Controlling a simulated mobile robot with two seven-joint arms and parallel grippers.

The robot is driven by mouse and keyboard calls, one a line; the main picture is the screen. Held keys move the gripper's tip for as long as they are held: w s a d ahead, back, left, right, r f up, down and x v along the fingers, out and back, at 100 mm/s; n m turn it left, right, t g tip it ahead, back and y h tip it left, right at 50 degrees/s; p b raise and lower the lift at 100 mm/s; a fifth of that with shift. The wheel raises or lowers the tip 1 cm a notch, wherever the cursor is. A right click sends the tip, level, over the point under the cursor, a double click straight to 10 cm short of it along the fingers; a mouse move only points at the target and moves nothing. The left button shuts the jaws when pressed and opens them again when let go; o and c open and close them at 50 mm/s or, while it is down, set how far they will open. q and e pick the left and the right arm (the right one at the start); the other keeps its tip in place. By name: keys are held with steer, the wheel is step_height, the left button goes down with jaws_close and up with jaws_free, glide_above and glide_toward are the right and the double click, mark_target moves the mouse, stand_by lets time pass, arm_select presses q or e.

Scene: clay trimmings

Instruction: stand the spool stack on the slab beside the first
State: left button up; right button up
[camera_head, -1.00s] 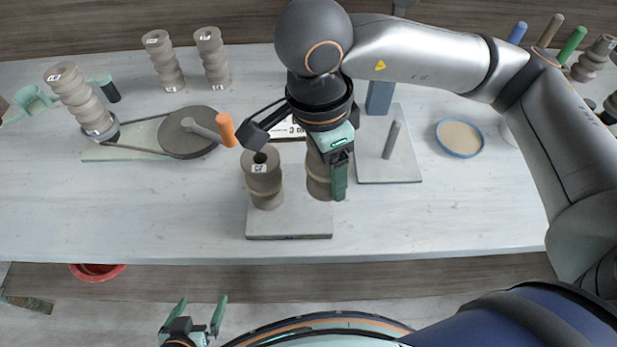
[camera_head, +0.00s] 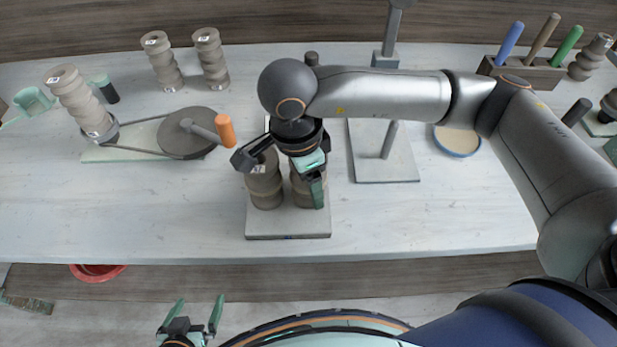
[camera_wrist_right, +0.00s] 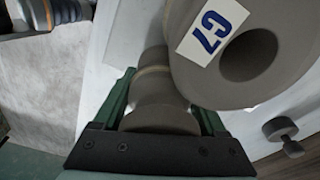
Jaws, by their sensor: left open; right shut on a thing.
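The first spool stack (camera_head: 265,190), grey-brown and ribbed, stands upright on the left part of the grey slab (camera_head: 288,227). In the right wrist view its top, with a C7 label (camera_wrist_right: 210,30) and a round hole, looms close. My right gripper (camera_head: 305,188) is shut on the other spool stack (camera_head: 298,192), just right of the first, over the slab. The held stack (camera_wrist_right: 160,110) shows between the green fingers in the wrist view. The arm hides its top; I cannot tell whether its base touches the slab. My left gripper (camera_head: 195,316) is open and empty, below the table's front edge.
A wheel with an orange-handled tool (camera_head: 225,130) lies left of the slab. More stacks (camera_head: 162,60) stand at the back left. A second board with an upright peg (camera_head: 390,140) and a blue-rimmed dish (camera_head: 457,140) lie right. The table's front left is clear.

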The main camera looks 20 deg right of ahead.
steer(key=shift+f, duration=0.15)
steer(key=o, duration=1.6)
steer(key=shift+r, duration=0.25)
steer(key=r, duration=0.4)
steer(key=a+r, duration=0.1)
steer(key=r, duration=0.7)
steer(key=shift+s+a, duration=0.1)
steer(key=shift+a, duration=0.15)
steer(key=shift+f, duration=0.1)
